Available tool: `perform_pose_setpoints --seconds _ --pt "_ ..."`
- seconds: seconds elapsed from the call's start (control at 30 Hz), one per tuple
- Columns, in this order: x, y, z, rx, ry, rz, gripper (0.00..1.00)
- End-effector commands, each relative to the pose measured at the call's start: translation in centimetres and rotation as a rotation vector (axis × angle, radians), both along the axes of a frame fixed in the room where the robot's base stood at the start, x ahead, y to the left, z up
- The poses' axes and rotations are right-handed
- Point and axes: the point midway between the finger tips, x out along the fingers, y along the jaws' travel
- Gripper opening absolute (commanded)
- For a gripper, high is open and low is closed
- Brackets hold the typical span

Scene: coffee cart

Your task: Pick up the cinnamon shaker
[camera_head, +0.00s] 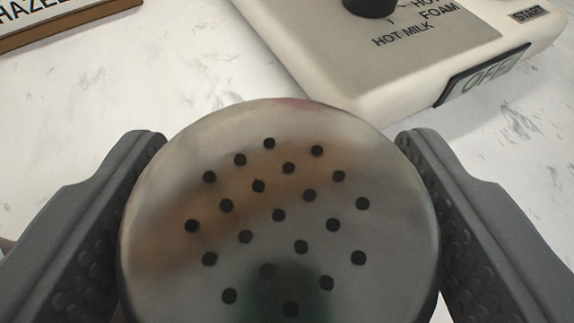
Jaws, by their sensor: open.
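The cinnamon shaker (279,190) fills the lower middle of the view, seen from above. Its round, grey metal lid has several dark holes and brownish reflections. The shaker's body below the lid is hidden. My gripper (278,190) is open, with one dark grey, studded finger on each side of the lid. The lid sits between the fingers, very close to both; I cannot tell whether either finger touches it.
A cream milk frother machine (400,75) with a black knob (370,6) and a small display reading OFF (484,75) stands at the upper right. A wood-edged sign (70,18) is at the upper left. White marble counter (150,75) is clear between them.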

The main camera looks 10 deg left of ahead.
Motion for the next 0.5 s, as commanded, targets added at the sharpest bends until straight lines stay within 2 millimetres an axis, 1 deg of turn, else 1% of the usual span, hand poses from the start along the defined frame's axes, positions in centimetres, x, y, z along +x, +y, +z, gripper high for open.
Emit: perform_pose_setpoints --seconds 0.03,0.1,0.33,0.37,0.4,0.47,0.5 --pt "0.55 0.14 -0.50 0.000 0.002 0.000 0.65" --pt "1.04 0.16 -0.65 0.000 0.001 0.000 0.65" --pt "1.21 0.11 -0.57 -0.001 0.001 -0.001 0.65" --pt "1.22 0.11 -0.56 -0.001 0.001 -0.001 0.62" --pt "1.20 0.11 -0.56 -0.001 0.001 -0.001 0.51" --pt "1.20 0.11 -0.56 -0.001 0.001 -0.001 0.35" --pt "1.19 0.11 -0.57 -0.001 0.001 -0.001 0.28"
